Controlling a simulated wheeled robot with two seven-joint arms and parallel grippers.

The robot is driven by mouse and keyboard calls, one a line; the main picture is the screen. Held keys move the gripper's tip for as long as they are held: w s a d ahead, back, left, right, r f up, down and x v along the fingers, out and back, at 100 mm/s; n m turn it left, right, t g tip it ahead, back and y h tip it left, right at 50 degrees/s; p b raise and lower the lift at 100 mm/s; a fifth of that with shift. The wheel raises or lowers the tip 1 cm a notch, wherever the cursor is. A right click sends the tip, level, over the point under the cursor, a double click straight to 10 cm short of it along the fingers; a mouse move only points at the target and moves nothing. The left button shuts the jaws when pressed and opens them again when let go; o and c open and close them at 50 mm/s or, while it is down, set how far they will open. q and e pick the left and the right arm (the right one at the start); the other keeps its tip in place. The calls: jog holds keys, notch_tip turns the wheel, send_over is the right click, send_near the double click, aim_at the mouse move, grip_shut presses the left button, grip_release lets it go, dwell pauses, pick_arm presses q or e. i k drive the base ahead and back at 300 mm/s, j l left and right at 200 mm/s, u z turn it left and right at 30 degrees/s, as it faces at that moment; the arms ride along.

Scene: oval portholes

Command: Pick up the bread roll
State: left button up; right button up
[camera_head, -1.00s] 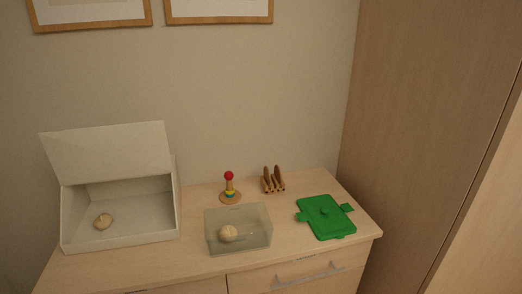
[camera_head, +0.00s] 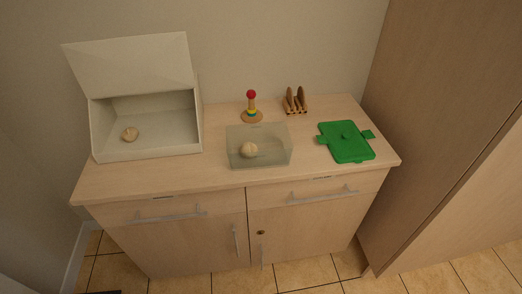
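A green lid (camera_head: 345,142) with side tabs lies flat to the right of that container. Neither of my grippers shows in the head view.
The wooden cabinet top (camera_head: 205,171) has a clear front strip. Behind the container stand a small ring stacker (camera_head: 251,108) with a red top and a wooden rack (camera_head: 295,101). A tall wooden cupboard (camera_head: 440,110) bounds the right side. Tiled floor (camera_head: 190,285) lies in front.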

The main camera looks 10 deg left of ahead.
aim_at(130, 134)
jog(key=u, duration=1.3)
